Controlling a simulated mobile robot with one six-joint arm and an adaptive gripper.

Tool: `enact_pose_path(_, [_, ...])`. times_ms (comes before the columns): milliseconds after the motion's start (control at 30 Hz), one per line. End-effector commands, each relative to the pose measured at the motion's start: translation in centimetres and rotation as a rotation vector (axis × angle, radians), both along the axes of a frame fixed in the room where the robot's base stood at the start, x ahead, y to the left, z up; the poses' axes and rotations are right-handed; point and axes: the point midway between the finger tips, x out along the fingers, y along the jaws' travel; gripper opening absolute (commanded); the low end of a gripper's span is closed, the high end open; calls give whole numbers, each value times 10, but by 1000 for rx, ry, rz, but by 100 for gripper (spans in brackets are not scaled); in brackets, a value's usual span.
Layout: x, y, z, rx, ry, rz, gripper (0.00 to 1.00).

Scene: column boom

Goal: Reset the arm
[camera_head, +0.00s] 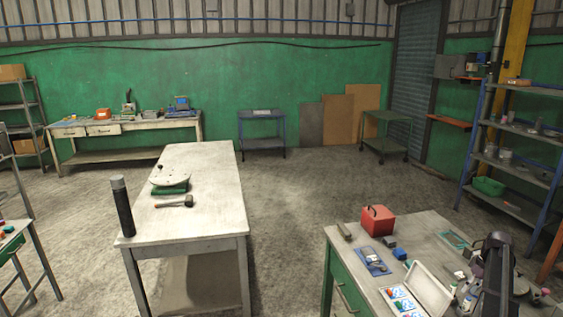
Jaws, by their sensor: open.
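I cannot make out my gripper in the head view. A dark upright shape (493,275) stands at the bottom right, in front of the near right bench (345,263). I cannot tell whether it is part of my arm. It hides part of the bench top and some small items there.
The central table (205,165) holds a black cylinder (122,208), a hammer (176,202) and a pale rounded plate (172,174). A red box (377,220) sits on the near right bench. Shelves (515,135) stand at right. The floor (300,200) between table and bench is clear.

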Motion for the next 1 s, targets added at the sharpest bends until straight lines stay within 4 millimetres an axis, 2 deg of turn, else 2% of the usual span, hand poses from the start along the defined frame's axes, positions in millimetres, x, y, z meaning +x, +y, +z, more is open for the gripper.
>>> enact_pose_path(367, [6,37,-8,-21,11,-5,50])
enact_pose_path(567, [10,71,-15,-41,23,-9,50])
enact_pose_path(767, [12,122,-25,-71,34,-18,50])
enact_pose_path(1000, [7,211,-43,-127,48,-38,50])
